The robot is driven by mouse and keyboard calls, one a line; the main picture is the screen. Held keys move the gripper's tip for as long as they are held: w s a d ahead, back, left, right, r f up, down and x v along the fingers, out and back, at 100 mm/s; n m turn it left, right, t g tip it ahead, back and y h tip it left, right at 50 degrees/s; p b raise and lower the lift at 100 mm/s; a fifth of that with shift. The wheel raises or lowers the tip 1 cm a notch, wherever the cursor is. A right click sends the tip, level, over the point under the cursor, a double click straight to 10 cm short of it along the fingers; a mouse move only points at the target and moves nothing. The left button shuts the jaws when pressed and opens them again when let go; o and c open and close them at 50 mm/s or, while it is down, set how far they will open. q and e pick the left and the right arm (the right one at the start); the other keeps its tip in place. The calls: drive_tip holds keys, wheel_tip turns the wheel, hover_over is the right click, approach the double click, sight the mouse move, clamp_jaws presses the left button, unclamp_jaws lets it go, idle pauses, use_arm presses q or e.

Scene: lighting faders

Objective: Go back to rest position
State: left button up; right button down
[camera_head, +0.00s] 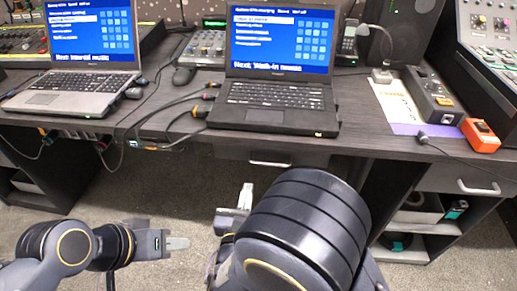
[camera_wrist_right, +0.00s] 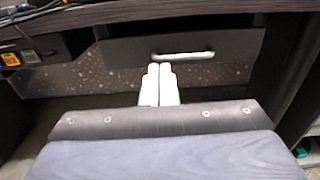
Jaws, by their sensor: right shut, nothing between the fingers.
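My right gripper (camera_wrist_right: 159,80) shows in the right wrist view with its two pale fingers side by side and touching, nothing between them. It points at the front of the desk, below the tabletop edge, near a drawer. In the head view the right gripper (camera_head: 243,196) is partly hidden behind my large dark right arm. My left gripper (camera_head: 178,243) is at the lower left of the head view, low over the floor and clear of the desk; its finger is seen edge-on, so its opening cannot be judged.
The desk (camera_head: 380,145) spans the view, holding a silver laptop (camera_head: 70,95), a black laptop (camera_head: 270,105), cables and an orange box (camera_head: 481,135). A drawer handle (camera_wrist_right: 183,56) lies just beyond the right fingers. Bare floor (camera_head: 150,195) lies in front.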

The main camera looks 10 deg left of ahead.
drive_tip(key=s+d+m+g+h, duration=0.1)
drive_tip(key=d+m+g+h, duration=0.8)
drive_tip(key=d+m, duration=1.05)
drive_tip(key=s+d+m+g+y, duration=0.7)
drive_tip(key=s+d+m+y, duration=0.3)
drive_tip(key=s, duration=0.4)
wheel_tip(320, 180, up, 31)
drive_tip(key=s+a+m+t+y+p, duration=0.1)
drive_tip(key=m+p, duration=0.7)
drive_tip(key=p, duration=1.9)
drive_tip(key=t+y, duration=0.1)
drive_tip(key=t, duration=0.1)
drive_tip(key=shift+t+y, duration=0.3)
drive_tip(key=shift+y, duration=0.1)
drive_tip(key=shift+f, duration=0.1)
